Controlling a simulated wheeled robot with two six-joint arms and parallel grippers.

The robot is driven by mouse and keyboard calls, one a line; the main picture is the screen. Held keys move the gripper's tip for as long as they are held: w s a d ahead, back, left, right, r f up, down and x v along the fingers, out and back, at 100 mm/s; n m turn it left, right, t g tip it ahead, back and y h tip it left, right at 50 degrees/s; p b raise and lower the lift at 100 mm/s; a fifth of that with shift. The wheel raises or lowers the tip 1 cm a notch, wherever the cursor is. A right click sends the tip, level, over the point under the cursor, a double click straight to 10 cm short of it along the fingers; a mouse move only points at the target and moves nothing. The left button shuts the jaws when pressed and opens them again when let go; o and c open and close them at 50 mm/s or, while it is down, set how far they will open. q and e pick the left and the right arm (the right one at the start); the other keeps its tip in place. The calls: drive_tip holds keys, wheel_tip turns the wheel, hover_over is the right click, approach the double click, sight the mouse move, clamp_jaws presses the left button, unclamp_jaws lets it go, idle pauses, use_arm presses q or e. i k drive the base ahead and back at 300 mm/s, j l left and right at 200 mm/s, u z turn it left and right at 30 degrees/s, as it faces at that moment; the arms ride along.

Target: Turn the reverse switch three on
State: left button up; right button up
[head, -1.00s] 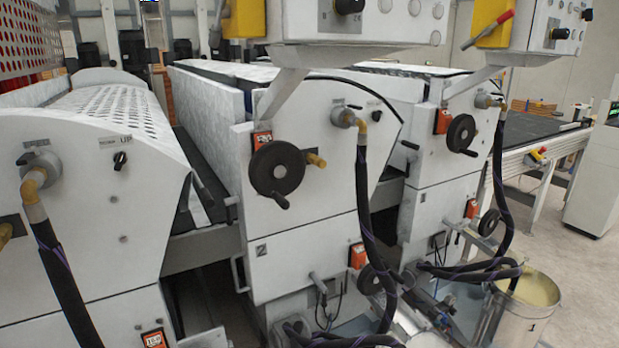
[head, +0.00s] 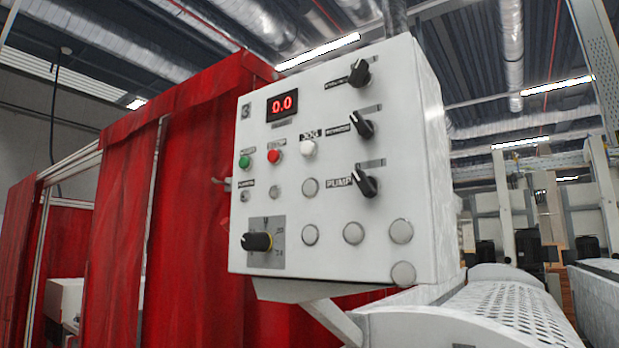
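In the head view, a white control box (head: 330,200) marked with a 3 faces me. It has three black rotary switches in a column on its right side. The middle rotary switch (head: 362,126) has a small label that seems to read "reverse", too small to be sure. Its pointer is tilted, not upright. The top rotary switch (head: 359,74) has an unreadable label. The bottom rotary switch (head: 364,181) is labelled "PUMP". Neither of my grippers is in view.
The box also carries a red 0.0 display (head: 282,105), green (head: 244,162), red (head: 274,156) and white (head: 308,148) buttons, and a black speed-type knob (head: 258,242). Red curtains (head: 190,210) hang behind left. A perforated machine cover (head: 510,315) lies lower right.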

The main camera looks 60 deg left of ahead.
sight(365, 129)
drive_tip(key=u, duration=1.7)
drive_tip(key=k+l, duration=0.1)
drive_tip(key=l, duration=0.1)
